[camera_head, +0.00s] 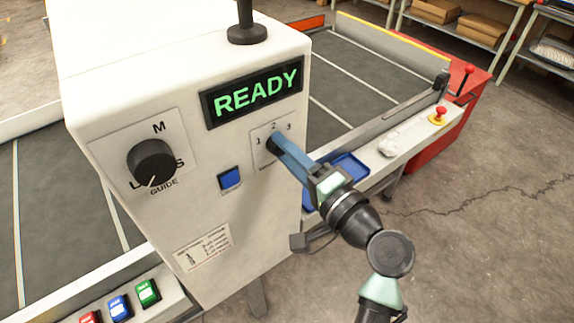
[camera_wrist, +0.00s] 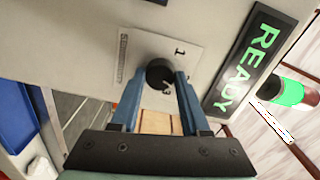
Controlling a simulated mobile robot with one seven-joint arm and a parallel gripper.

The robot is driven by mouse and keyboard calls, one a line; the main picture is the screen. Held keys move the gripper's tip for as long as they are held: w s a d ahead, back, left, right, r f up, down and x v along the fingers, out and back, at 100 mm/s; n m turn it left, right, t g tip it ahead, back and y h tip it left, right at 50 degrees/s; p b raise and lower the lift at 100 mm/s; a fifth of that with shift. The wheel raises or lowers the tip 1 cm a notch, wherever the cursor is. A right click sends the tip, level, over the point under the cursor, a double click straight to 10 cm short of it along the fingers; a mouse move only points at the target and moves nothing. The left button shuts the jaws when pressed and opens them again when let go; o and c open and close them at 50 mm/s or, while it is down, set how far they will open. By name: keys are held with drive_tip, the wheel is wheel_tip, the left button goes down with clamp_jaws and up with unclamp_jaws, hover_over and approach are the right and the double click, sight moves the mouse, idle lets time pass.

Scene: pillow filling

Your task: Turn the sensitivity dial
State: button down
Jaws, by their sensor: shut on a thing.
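The sensitivity dial is a small black knob on a white plate marked 1, 2, 3; its dark edge shows in the head view (camera_head: 272,146), largely covered by my blue fingers. In the wrist view the dial (camera_wrist: 158,72) sits between my fingertips. My gripper (camera_head: 277,143) is shut on the dial, one blue finger on each side in the wrist view (camera_wrist: 160,80). The number 1 shows above the dial in the wrist view, and another number is partly hidden beside it. The dial's pointer is too unclear to read.
A READY display (camera_head: 252,92) glows green above the dial. A larger black guide knob (camera_head: 152,162) and a blue square button (camera_head: 230,179) are to the left. A blue tray (camera_head: 350,166) lies on the ledge behind my gripper. Coloured buttons (camera_head: 120,306) sit at the lower left.

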drive_tip(key=shift+f+n+b, duration=0.15)
drive_tip(key=shift+n+b, duration=1.75)
drive_tip(key=shift+c, duration=2)
unclamp_jaws()
drive_tip(key=b+v, duration=0.1)
drive_tip(key=v, duration=1.2)
drive_tip(key=shift+r, duration=0.2)
